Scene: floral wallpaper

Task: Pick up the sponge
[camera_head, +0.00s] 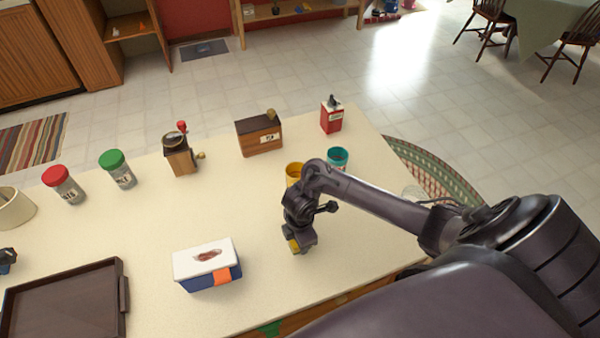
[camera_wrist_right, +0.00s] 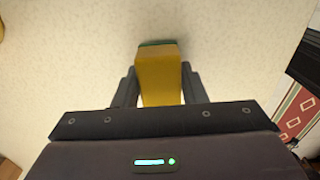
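The sponge is a small yellow block with a green layer; in the right wrist view the sponge (camera_wrist_right: 160,75) sits between the two dark fingers. My right gripper (camera_wrist_right: 160,88) has its fingers against both sides of it. In the head view the right gripper (camera_head: 297,240) points down over the front right part of the table, with a bit of yellow sponge (camera_head: 294,246) at its tip. I cannot tell whether the sponge touches the tabletop. A small dark piece at the left edge of the head view may be the tip of my left gripper; its fingers cannot be made out.
A white-lidded blue box (camera_head: 207,266) stands left of the right gripper, and a brown tray (camera_head: 66,303) lies further left. A yellow cup (camera_head: 294,172) and a teal cup (camera_head: 338,157) stand behind. Jars, a grinder (camera_head: 179,155), a wooden box (camera_head: 259,135) and a red tin (camera_head: 331,118) line the back.

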